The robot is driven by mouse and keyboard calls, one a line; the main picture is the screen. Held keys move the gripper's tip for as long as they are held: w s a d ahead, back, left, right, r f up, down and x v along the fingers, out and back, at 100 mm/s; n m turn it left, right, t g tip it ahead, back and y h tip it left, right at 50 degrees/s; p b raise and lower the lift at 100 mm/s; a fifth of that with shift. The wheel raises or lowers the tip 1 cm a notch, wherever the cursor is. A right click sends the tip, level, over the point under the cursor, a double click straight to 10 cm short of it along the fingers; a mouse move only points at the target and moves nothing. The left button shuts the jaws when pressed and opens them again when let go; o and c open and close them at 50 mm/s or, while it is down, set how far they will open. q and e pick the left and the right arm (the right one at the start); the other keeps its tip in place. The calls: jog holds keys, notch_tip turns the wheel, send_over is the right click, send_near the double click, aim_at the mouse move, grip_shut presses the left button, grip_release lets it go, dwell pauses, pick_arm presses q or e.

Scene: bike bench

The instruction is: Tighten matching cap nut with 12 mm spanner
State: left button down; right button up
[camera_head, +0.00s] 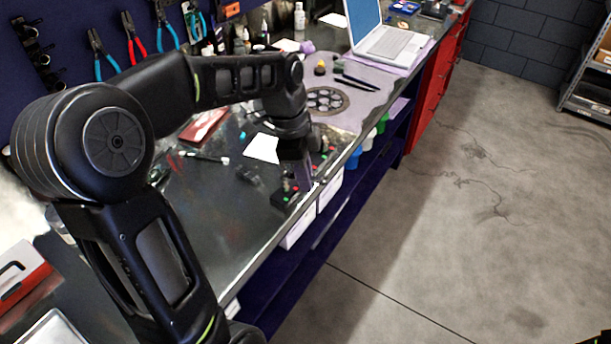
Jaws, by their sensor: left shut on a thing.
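My left gripper (302,175) points down at the bench's front edge, seen past my own arm. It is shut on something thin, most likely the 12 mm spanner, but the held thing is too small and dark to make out. A small black block (286,197) with red and green spots and an upright stud stands just left of the fingertips. A similar block (324,156) stands just beyond, partly hidden by the gripper. The cap nuts and their sizes are too small to tell. My right gripper is out of view.
The dark bench (237,225) holds a white sheet (263,148), a purple mat with a round metal part (326,100), and a laptop (385,40) at the far end. White bins (299,232) sit under the front edge. The floor at right is clear.

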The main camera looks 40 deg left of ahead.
pick_arm(q)
jog(key=shift+r+p, duration=0.35)
jog(key=shift+r, duration=0.25)
jog(key=shift+r, duration=0.1)
jog(key=d+r+p, duration=0.1)
jog(key=r, duration=0.1)
jog(key=d+r+p, duration=0.1)
jog(key=shift+r+p, duration=0.35)
dwell(0.4)
dwell(0.5)
